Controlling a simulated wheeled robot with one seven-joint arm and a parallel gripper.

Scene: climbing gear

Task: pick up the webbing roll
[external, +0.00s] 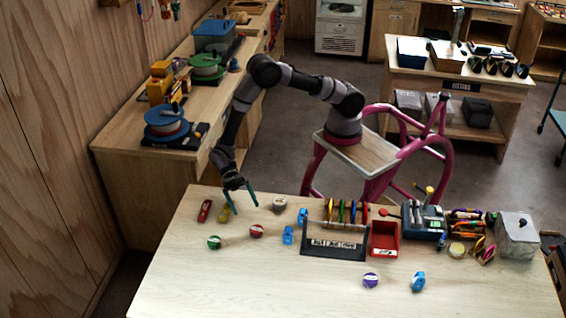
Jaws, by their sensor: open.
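Several small rolls lie on the light wooden table: a green and white one (214,242), a red and white one (256,231), a beige one (279,204) and a purple and white one (370,280). I cannot tell from this view which is the webbing roll. My gripper (246,207) is over the table's far left part, its teal fingers spread and pointing down. It appears empty. The beige roll is to its right, the red and white roll below it in the picture.
A red item (204,211) lies at the far left. The table's front left (220,285) is clear.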

